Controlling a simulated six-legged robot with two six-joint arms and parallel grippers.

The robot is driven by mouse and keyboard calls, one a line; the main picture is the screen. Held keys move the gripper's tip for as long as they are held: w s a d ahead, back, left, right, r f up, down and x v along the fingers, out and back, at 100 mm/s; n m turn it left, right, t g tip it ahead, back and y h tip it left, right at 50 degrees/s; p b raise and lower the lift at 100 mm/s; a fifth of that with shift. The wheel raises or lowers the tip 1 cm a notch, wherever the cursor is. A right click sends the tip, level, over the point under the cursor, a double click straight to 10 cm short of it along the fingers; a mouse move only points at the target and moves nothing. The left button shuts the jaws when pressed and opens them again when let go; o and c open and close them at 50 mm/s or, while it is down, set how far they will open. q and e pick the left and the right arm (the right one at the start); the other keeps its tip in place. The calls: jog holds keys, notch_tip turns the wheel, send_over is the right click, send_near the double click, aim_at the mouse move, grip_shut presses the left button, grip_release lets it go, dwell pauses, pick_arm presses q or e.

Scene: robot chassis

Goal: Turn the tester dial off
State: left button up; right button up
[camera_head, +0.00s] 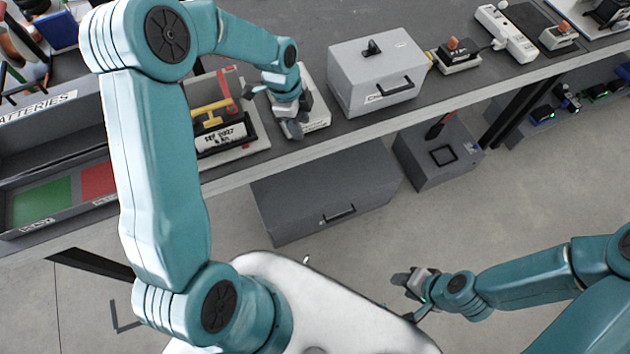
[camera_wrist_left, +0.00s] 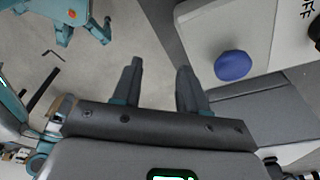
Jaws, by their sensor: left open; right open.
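The white tester (camera_head: 318,112) sits near the bench's front edge, partly hidden behind my left gripper (camera_head: 296,126). In the left wrist view, the tester (camera_wrist_left: 203,28) shows at the upper right with a round blue button (camera_wrist_left: 232,65) and the letters "FF" at the frame edge. A dark round part, possibly the dial (camera_wrist_left: 315,30), is cut off at the right edge, so its setting cannot be told. My left gripper (camera_wrist_left: 159,75) is open and empty, left of the blue button. My right gripper (camera_head: 408,284) is open and empty, low over the floor.
A battery unit with a yellow handle (camera_head: 212,112) stands left of the tester. A grey lidded case (camera_head: 375,75) stands to its right. Grey boxes (camera_head: 325,195) lie below the bench.

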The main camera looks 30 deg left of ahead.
pick_arm(q)
jog(key=s+d+f+n+h, duration=0.1)
jog(key=s+d+f+n, duration=0.5)
jog(key=d+f, duration=0.3)
jog(key=shift+s+f+n, duration=0.15)
jog(key=shift+f+n, duration=0.4)
jog(key=shift+n, duration=0.05)
